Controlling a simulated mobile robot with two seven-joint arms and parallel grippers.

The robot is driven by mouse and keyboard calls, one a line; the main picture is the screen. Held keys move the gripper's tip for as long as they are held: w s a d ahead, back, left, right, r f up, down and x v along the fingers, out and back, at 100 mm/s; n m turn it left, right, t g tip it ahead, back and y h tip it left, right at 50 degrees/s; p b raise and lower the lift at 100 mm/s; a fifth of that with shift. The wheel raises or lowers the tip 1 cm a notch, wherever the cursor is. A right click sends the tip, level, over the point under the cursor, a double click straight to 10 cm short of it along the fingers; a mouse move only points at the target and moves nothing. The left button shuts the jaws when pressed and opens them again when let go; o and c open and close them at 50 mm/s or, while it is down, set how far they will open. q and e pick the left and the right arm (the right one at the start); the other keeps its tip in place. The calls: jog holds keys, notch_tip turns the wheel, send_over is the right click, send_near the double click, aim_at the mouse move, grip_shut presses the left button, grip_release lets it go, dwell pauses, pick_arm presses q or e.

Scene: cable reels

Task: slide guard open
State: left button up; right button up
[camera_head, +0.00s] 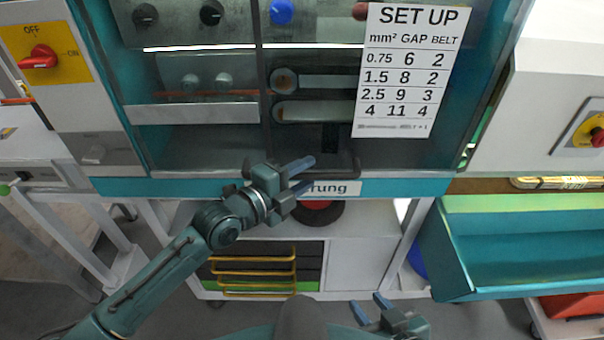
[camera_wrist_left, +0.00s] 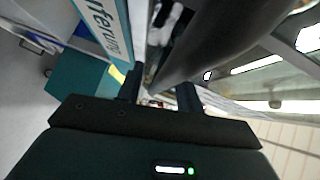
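The machine's guard (camera_head: 200,145) looks like clear panels in dark frames across the teal housing, with rollers and slots visible behind. A dark handle-like bar (camera_head: 335,176) runs along the lower edge of its right panel. My left gripper (camera_head: 304,174) is at this bar, fingers apart and pointing right. In the left wrist view my left gripper (camera_wrist_left: 160,95) shows both fingers spread, with a thick dark bar (camera_wrist_left: 215,40) close in front; I cannot tell whether it lies between them. My right gripper (camera_head: 370,307) is open and empty, low in the head view.
A setup sheet (camera_head: 408,75) hangs at the machine's right. A red switch (camera_head: 40,58) is at the left. A white cart (camera_head: 365,262) stands below. A teal tray (camera_head: 530,250) is at the right. Open floor shows at the lower left.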

pick_arm(q)
grip_shut()
dwell(0.3)
dwell(0.3)
